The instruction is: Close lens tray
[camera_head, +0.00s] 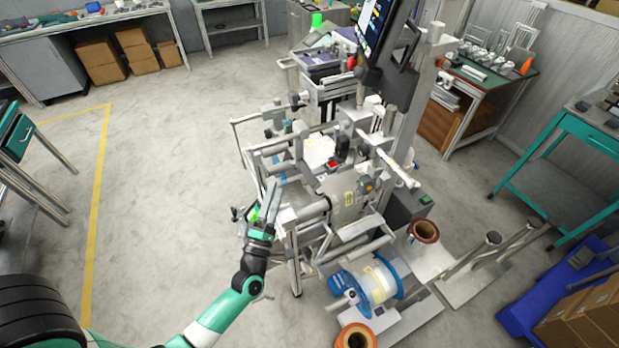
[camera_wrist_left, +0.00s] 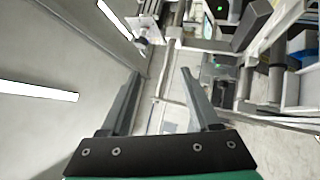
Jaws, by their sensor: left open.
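My left gripper (camera_head: 257,207) is at the left side of a grey and white film machine (camera_head: 345,192) in the head view. Its two fingers are apart. In the left wrist view the open fingers of the left gripper (camera_wrist_left: 160,76) frame thin metal rails, with nothing held between them. I cannot tell which part of the machine is the lens tray, or whether it is open. I cannot tell whether the gripper touches the machine. My right gripper is in neither view.
A blue-flanged reel (camera_head: 378,284) sits low on the machine's front, near a copper-coloured roll (camera_head: 424,232). Metal rails (camera_head: 262,146) stick out on the machine's left. The floor (camera_head: 165,170) left of it is clear. A teal cart (camera_head: 575,150) stands at the right.

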